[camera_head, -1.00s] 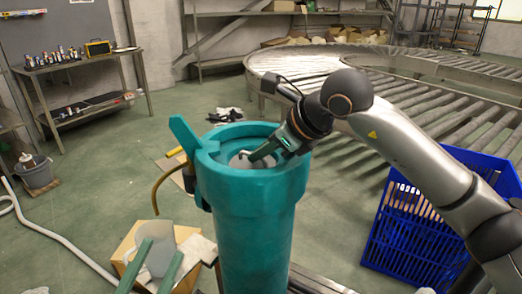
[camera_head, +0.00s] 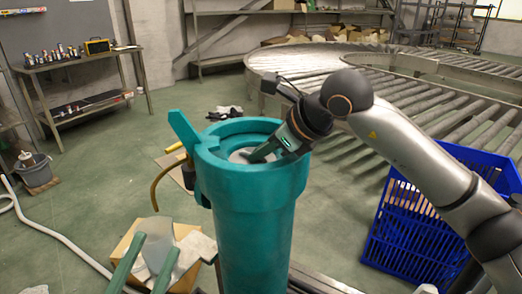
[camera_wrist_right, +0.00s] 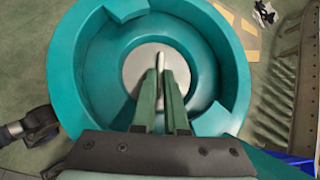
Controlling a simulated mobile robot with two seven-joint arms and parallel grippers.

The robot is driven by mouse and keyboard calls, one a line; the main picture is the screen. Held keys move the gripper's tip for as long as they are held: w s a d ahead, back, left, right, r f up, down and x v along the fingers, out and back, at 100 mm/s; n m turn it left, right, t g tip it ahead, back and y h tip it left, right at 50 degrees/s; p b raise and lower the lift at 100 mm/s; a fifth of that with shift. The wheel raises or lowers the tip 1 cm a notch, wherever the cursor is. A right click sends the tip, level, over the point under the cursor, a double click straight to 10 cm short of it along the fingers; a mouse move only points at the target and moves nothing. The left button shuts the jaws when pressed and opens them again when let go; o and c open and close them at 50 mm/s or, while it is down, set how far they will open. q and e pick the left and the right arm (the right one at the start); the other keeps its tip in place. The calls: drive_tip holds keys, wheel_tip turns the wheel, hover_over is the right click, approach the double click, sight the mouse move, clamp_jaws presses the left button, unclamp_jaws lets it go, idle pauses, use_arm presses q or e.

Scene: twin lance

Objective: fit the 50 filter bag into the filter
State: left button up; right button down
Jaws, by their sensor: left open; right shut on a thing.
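The filter is a tall teal housing (camera_head: 255,215) with an open round mouth; its rim (camera_wrist_right: 75,75) fills much of the right wrist view. My right gripper (camera_head: 255,157) reaches down into the mouth, its fingertips partly hidden by the rim. In the right wrist view, the gripper (camera_wrist_right: 161,75) is shut on a thin white upright piece of what looks like the filter bag (camera_wrist_right: 136,70), a pale disc inside the mouth. No number is readable. My left gripper (camera_head: 156,243) is open at the lower left, with a pale grey piece (camera_head: 160,232) between or behind its fingers; I cannot tell which.
A cardboard box (camera_head: 126,243) stands on the floor left of the housing. A blue crate (camera_head: 405,240) is at the right, below my right arm. A roller conveyor (camera_head: 400,85) curves behind.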

use_arm(q)
drive_tip(key=shift+s+r+m, duration=0.35)
drive_tip(key=shift+s+m, duration=0.05)
use_arm(e)
drive_tip(key=shift+f, duration=0.25)
drive_tip(key=shift+f, duration=0.1)
use_arm(q)
drive_tip(key=shift+s+r+h, duration=0.2)
drive_tip(key=shift+h, duration=0.3)
